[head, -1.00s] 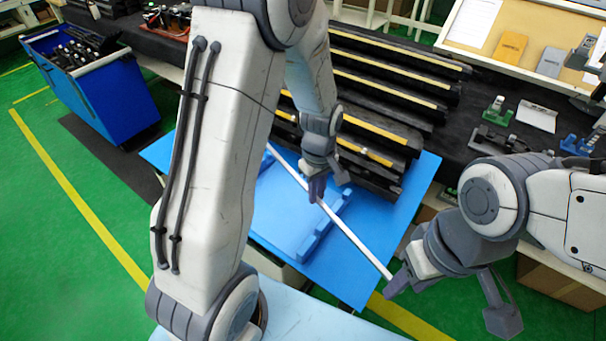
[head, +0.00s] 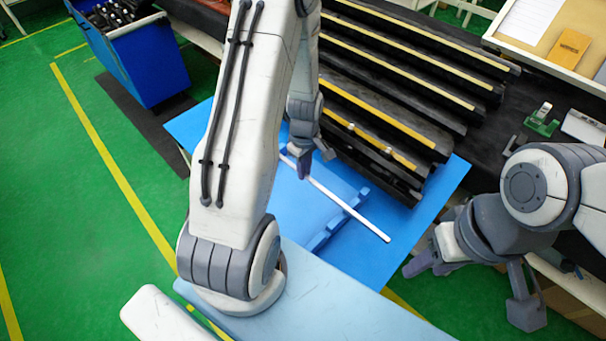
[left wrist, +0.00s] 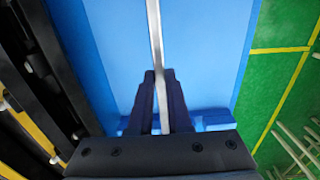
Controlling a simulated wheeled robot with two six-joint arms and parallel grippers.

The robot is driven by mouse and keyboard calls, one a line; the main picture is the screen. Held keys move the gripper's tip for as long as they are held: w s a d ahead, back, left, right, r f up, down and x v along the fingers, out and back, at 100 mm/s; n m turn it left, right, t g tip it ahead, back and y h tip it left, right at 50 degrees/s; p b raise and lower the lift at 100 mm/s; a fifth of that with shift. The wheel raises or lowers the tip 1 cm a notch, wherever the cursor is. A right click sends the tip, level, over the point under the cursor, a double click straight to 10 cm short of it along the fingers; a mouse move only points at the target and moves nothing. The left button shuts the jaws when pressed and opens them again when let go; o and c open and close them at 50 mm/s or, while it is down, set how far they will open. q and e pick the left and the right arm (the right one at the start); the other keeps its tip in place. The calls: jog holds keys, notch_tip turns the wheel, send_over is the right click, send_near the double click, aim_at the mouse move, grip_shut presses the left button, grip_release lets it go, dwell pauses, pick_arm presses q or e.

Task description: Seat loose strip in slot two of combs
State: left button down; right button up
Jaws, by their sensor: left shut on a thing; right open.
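The loose strip (head: 350,211) is a thin white bar above the blue mat, slanting down to the right in the head view. My left gripper (head: 304,174) is shut on the strip; its fingers also close around it in the left wrist view (left wrist: 161,78). The right end of the strip is free. A blue comb (head: 338,222) lies beneath the strip; part of a comb also shows beside the fingers in the left wrist view (left wrist: 212,117). My left arm hides other comb parts. Which slot the strip lines up with cannot be told. My right gripper (head: 478,286) is open and empty, apart from the strip.
The blue mat (head: 428,204) has free room right of the strip. Black stepped racks with yellow strips (head: 385,125) stand behind it. A blue bin (head: 150,65) is at the upper left. Green and white fixtures (head: 542,121) sit at the right on the dark bench.

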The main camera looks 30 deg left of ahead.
pick_arm(q)
jog(key=shift+s+a+f, duration=0.15)
jog(key=shift+a+f, duration=0.05)
jog(key=shift+f, duration=0.4)
notch_tip(320, 180, down, 3)
jog(key=shift+r+p, duration=0.1)
jog(key=shift+p, duration=0.6)
jog(key=shift+f, duration=0.2)
jog(key=shift+f, duration=0.2)
jog(key=c, duration=0.9)
grip_release()
jog(key=shift+r, duration=0.1)
jog(key=shift+o, duration=0.2)
